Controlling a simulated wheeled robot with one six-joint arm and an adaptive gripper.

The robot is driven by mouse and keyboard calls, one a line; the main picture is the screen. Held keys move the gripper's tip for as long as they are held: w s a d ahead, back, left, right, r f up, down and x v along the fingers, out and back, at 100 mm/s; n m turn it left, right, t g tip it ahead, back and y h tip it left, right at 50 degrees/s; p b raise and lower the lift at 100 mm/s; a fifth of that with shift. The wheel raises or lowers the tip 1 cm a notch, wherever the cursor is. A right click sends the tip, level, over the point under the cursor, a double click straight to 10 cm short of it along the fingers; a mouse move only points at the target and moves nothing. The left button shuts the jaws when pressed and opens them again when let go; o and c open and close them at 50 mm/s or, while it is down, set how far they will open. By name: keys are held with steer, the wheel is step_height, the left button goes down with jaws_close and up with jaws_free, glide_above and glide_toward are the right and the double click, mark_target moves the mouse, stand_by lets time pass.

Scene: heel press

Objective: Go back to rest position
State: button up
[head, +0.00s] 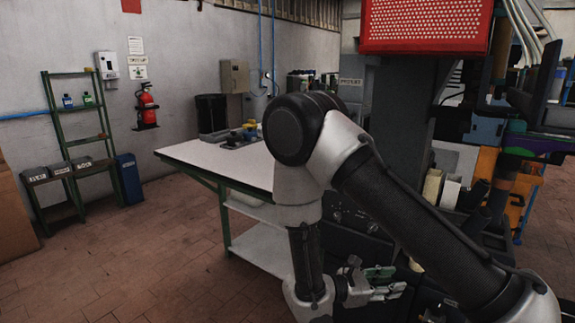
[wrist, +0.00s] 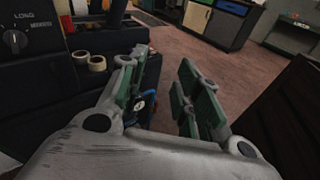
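In the head view my arm reaches forward from the lower right and bends down at its elbow. My gripper (head: 378,284) hangs low in front of the dark base of the machine (head: 400,125). In the wrist view my gripper (wrist: 160,95) has its two green-padded fingers spread wide apart. Nothing is between the fingers; the floor shows through the gap.
A white-topped table (head: 205,158) stands left of my arm. The machine's dark panel (wrist: 30,95) with a knob is close at the left in the wrist view. Tape rolls (wrist: 97,63) sit on it. The tiled floor (head: 130,255) at the left is clear.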

steer(key=s+d+r+m+y, duration=0.3)
steer(key=s+r+m+y, duration=0.2)
steer(key=r, duration=0.4)
steer(key=s+d+r+m+y, duration=0.4)
steer(key=r+m, duration=0.4)
steer(key=r, duration=0.2)
steer(key=s+d+r+m+y, duration=0.3)
steer(key=s+r+m+y, duration=0.3)
steer(key=r, duration=0.3)
steer(key=shift+s+d+r+y, duration=0.25)
steer(key=shift+s+y, duration=0.05)
steer(key=shift+s, duration=0.1)
